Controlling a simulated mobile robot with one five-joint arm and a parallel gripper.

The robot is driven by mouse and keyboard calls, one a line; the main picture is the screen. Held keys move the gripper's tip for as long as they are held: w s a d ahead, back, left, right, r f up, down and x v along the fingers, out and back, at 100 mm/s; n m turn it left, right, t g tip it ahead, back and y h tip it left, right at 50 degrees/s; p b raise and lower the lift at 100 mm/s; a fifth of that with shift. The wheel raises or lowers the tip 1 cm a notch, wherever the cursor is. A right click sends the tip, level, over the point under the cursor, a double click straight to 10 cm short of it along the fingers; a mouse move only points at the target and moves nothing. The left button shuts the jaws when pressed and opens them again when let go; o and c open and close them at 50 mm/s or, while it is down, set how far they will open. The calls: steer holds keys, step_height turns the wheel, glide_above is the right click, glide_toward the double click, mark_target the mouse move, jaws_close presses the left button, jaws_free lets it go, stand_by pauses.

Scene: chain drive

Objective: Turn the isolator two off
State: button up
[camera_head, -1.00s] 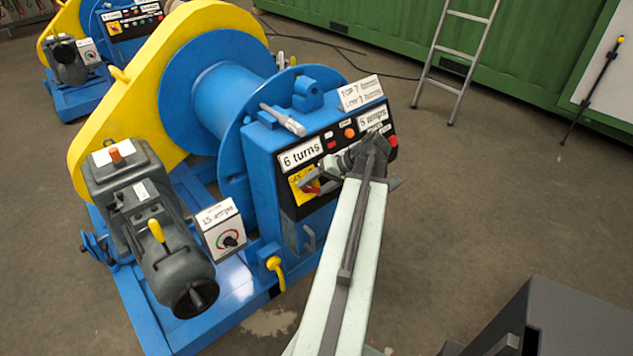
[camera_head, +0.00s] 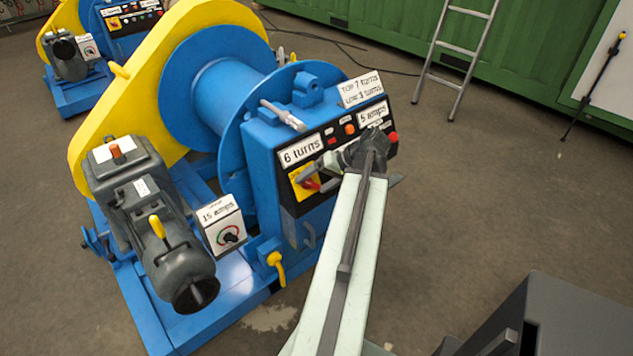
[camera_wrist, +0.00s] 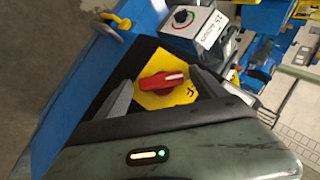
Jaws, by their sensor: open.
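The near winch's isolator is a red rotary handle on a yellow plate (camera_head: 298,193), low on the dark panel of the blue cabinet. In the wrist view the red handle (camera_wrist: 162,82) lies nearly level across the yellow plate (camera_wrist: 150,99), tilted slightly. A letter "F" shows at the plate's right side; other lettering is hidden. My gripper (camera_head: 318,178) is at the panel, in front of this switch. In the wrist view its open fingers (camera_wrist: 163,78) stand on either side of the red handle, with visible gaps. I cannot read a number two on it.
Cards read "6 turns" (camera_head: 300,151), "5 amps" (camera_head: 373,114) and "15 amps" (camera_head: 222,217). A grey motor (camera_head: 150,220) and yellow hook (camera_head: 276,265) are nearby. A second winch (camera_head: 75,80) stands behind left. A ladder (camera_head: 452,60) leans on a green container.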

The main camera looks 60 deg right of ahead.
steer(key=p+v, duration=0.5)
steer(key=v, duration=0.2)
steer(key=shift+s+r, duration=0.2)
steer(key=shift+r, duration=0.1)
steer(key=shift+d, duration=0.1)
steer(key=shift+w+p, duration=0.1)
steer(key=shift+p, duration=0.2)
steer(key=w+a+r+n+g+y+p, duration=0.15)
steer(key=w+a+p, duration=0.25)
steer(key=w+a, duration=0.6)
steer(key=w+a+r+n+g+y+p, duration=0.1)
steer(key=w+a+r+n+g+p, duration=0.15)
steer(key=w+a, duration=0.75)
steer(key=w+a+r+n+g+h+p, duration=0.1)
steer(key=w+a+n+g+h+p, duration=0.1)
steer(key=a, duration=1.4)
steer(key=w+a+r+n+g+h+p, duration=0.2)
steer(key=w+a+n+h+p, duration=0.1)
steer(key=a, duration=1.3)
steer(key=shift+w+a+n+p, duration=0.15)
steer(key=shift+w+n+p, duration=0.25)
steer(key=shift+w+p, duration=0.55)
